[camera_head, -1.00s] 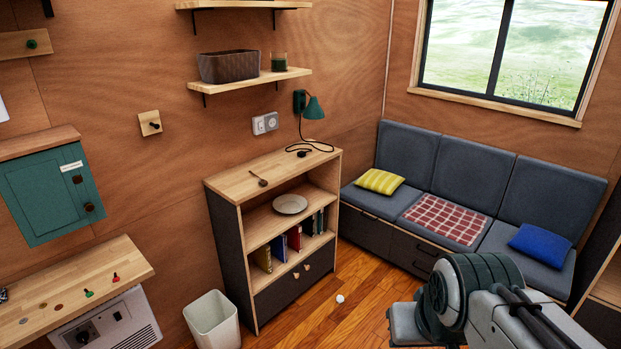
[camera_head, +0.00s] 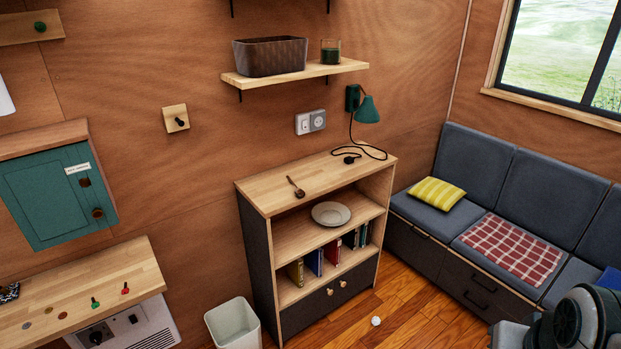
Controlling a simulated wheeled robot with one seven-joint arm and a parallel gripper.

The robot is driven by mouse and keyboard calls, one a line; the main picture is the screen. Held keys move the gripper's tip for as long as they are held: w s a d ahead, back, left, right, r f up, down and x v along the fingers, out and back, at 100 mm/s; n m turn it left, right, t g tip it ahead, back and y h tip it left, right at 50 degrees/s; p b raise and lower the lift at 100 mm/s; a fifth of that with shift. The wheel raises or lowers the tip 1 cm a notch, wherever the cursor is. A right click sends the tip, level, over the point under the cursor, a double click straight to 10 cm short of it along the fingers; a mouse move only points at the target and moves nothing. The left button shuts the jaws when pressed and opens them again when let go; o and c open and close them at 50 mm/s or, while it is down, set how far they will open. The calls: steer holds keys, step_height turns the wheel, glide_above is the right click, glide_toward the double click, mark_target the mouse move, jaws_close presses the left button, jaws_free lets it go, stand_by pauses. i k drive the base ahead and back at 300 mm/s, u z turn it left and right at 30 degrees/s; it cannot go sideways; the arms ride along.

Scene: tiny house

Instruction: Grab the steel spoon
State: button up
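A small spoon (camera_head: 296,188) lies on top of the wooden bookcase (camera_head: 262,198), left of the middle. It looks dark brownish; I cannot tell from here whether it is steel. No other spoon shows. Part of my arm (camera_head: 580,322) shows at the bottom right, well away from the spoon. My gripper is not in view.
A lamp (camera_head: 367,109) hangs on the wall, its cord and plug lying on the bookcase top. A plate (camera_head: 331,214) sits on the shelf below. A white bin (camera_head: 233,325) and small white ball (camera_head: 376,321) are on the floor. A bench (camera_head: 412,209) stands right.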

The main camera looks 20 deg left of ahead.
mark_target(299, 192)
steer(key=i, duration=2.6)
steer(key=u, duration=2.45)
steer(key=i, duration=0.5)
steer(key=u, duration=0.1)
